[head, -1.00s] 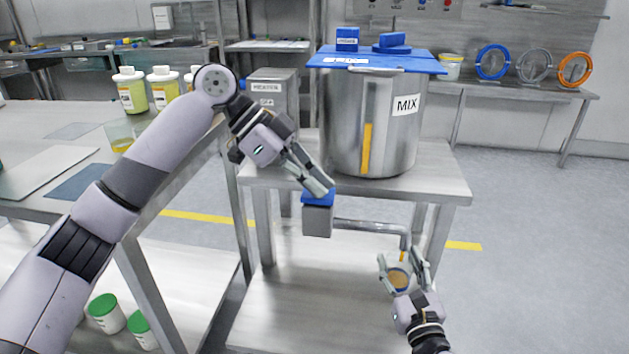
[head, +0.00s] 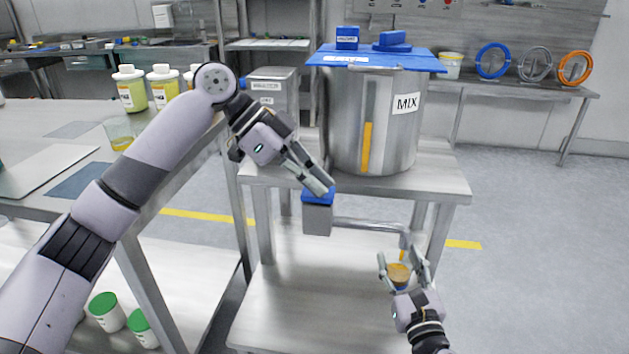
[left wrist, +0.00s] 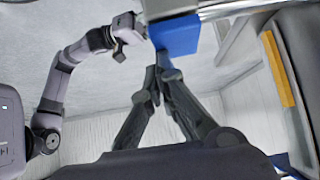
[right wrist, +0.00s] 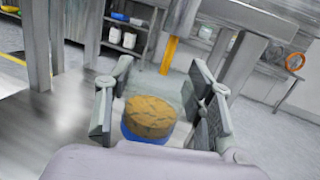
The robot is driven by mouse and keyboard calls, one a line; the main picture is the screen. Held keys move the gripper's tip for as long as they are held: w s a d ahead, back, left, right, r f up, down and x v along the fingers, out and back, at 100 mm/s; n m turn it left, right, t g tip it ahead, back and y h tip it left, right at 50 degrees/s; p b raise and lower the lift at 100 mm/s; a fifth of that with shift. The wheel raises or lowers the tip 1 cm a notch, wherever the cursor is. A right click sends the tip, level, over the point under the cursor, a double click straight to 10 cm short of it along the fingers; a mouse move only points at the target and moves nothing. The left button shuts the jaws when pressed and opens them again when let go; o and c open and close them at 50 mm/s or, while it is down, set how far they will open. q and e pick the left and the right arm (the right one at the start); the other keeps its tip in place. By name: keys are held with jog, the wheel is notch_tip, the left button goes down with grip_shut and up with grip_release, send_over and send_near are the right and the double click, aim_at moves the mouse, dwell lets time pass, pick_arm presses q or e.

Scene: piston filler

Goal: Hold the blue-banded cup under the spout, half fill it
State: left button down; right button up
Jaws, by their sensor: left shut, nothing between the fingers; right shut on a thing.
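The cup (right wrist: 148,120) shows its blue band low on its side in the right wrist view, with amber, mottled contents on top. In the head view the cup (head: 399,276) sits below the spout (head: 403,240). My right gripper (head: 402,265) is shut on the cup, with a finger on either side. An amber strip (right wrist: 169,55) hangs below the spout; whether it reaches the cup is unclear. My left gripper (head: 328,190) is shut and empty, its fingertips at the blue top (head: 318,198) of the grey valve block (head: 317,220). The blue part (left wrist: 176,35) also shows in the left wrist view.
The steel MIX tank (head: 385,140) with a blue lid and amber level strip stands on a steel stand (head: 440,186). A side table (head: 40,210) with bottles and a beaker (head: 120,130) is at left. Floor on the right is free.

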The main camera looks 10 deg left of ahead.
aim_at(315, 198)
pick_arm(q)
jog(key=shift+f, duration=0.1)
jog(key=shift+r, duration=0.3)
notch_tip(315, 198, up, 3)
jog(key=shift+r, duration=0.1)
jog(key=v, duration=1)
jog(key=shift+r, duration=0.2)
pick_arm(e)
jog(key=shift+s, duration=0.1)
dwell(0.9)
jog(key=shift+s+f, duration=0.15)
jog(key=shift+s, duration=1.5)
jog(key=shift+s+f, duration=0.15)
jog(key=shift+s, duration=1.5)
pick_arm(q)
jog(key=shift+f+b, duration=0.6)
jog(key=shift+f, duration=0.05)
pick_arm(e)
jog(key=s, duration=0.6)
jog(key=shift+f, duration=0.2)
jog(key=shift+s, duration=0.1)
